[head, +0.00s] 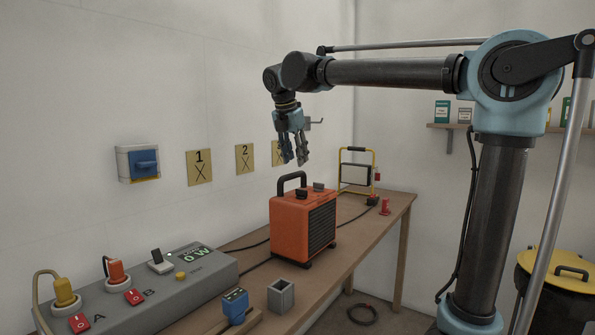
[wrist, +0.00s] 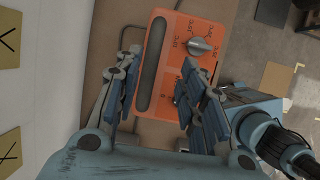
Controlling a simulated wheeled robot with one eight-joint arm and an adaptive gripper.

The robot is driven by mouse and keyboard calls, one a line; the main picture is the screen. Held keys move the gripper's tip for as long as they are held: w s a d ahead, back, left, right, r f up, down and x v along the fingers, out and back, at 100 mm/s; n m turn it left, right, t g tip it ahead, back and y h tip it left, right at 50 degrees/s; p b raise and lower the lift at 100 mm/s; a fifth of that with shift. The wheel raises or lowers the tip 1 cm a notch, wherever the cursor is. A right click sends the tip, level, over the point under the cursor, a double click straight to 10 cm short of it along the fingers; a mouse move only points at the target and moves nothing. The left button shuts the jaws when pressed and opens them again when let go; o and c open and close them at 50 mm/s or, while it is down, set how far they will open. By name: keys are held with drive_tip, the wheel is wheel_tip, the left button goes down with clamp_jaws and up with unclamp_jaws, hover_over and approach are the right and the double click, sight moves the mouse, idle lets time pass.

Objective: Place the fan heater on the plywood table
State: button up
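The orange fan heater (head: 288,227) stands upright on the wooden table (head: 396,204), with a dark grille on one side and a black carrying handle on top. My gripper (head: 295,160) hangs above the heater's handle, pointing down, and is apart from it. In the wrist view my gripper (wrist: 160,62) is open, with its fingers spread to either side of the dark handle on the heater's orange top (wrist: 150,100). The space between the fingers is empty.
A grey socket box (head: 170,292) with plugs and switches lies along the wall side. A small blue device (head: 235,306) and a grey square cup (head: 281,296) stand in front of the heater. A work lamp (head: 357,172) and red item (head: 384,206) stand behind.

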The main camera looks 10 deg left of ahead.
drive_tip(key=shift+v, duration=2.2)
drive_tip(key=s+d+f+m, duration=0.1)
drive_tip(key=d+f+m, duration=0.4)
drive_tip(key=d, duration=0.4)
drive_tip(key=s+d+f+m+g, duration=0.1)
drive_tip(key=d+f+m, duration=0.35)
drive_tip(key=d, duration=0.45)
drive_tip(key=s+d+f+m, duration=0.1)
drive_tip(key=d+f+m, duration=0.45)
drive_tip(key=d, duration=0.25)
drive_tip(key=s+d+f+m, duration=0.5)
drive_tip(key=f, duration=0.3)
drive_tip(key=s+d+f+m, duration=0.5)
drive_tip(key=f, duration=0.4)
drive_tip(key=s+d+f+m+y, duration=0.1)
drive_tip(key=s+d+f+m, duration=0.4)
drive_tip(key=f, duration=0.4)
drive_tip(key=shift+s+d+m+g, duration=0.2)
drive_tip(key=shift+s+m+g, duration=0.2)
drive_tip(key=shift+s+m, duration=0.2)
drive_tip(key=shift+w+f, duration=0.15)
drive_tip(key=shift+w, duration=0.3)
